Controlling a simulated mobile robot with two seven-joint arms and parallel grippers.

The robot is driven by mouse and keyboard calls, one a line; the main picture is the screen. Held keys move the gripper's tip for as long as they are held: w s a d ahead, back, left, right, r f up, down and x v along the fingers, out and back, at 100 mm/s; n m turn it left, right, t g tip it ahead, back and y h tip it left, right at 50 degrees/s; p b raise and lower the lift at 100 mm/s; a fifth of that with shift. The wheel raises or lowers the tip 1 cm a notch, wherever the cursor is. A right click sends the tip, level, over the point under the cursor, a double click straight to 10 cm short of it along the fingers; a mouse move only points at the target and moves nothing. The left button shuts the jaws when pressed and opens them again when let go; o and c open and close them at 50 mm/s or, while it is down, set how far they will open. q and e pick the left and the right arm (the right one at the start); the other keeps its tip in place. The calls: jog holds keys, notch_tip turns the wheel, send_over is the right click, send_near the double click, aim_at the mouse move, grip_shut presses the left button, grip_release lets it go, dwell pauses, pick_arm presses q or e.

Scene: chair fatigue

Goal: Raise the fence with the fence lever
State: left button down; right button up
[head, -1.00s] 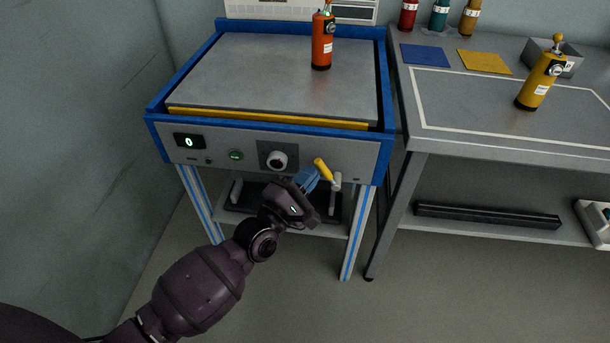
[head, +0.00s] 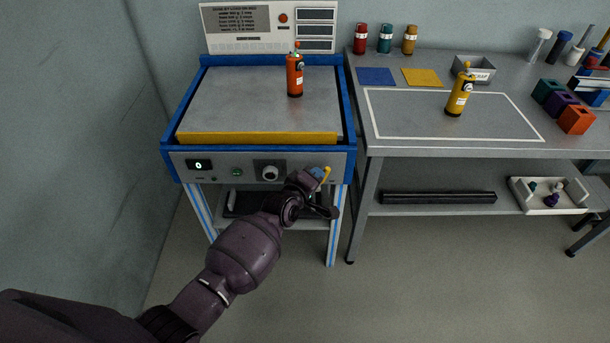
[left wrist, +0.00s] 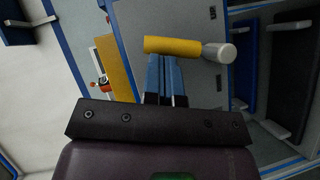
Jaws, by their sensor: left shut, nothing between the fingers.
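The fence (head: 258,139) is a yellow bar along the front of the grey machine plate, standing up across the plate's front edge. It also shows in the left wrist view (left wrist: 116,66). The fence lever (head: 327,173) has a yellow grip at the right of the front panel. In the left wrist view the yellow grip (left wrist: 172,46) lies across the fingertips, with a grey hub at its right end. My left gripper (head: 317,172) is shut and empty. Its blue fingertips (left wrist: 166,62) are right against or very near the grip; contact is unclear. My right gripper is out of view.
A red bottle (head: 295,78) stands on the plate (head: 240,100). The front panel has a knob (head: 270,173) and a display reading 0 (head: 198,165). The workbench (head: 440,143) to the right holds a yellow bottle (head: 460,92) and other items.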

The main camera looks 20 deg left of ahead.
pick_arm(q)
jog(key=shift+w+d+r+m+y+p, duration=0.2)
jog(key=shift+d+r+m+y+p, duration=0.1)
jog(key=shift+d+r+m+p, duration=0.25)
jog(key=shift+d+f+m+g+y+p, duration=0.35)
jog(key=shift+f+m+g+p, duration=0.2)
jog(key=shift+f+g+p, duration=0.25)
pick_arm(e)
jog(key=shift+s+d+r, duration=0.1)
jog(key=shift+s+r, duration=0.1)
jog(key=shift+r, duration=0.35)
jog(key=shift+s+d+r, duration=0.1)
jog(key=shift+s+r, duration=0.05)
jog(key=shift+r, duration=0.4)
pick_arm(q)
jog(key=shift+r, duration=0.15)
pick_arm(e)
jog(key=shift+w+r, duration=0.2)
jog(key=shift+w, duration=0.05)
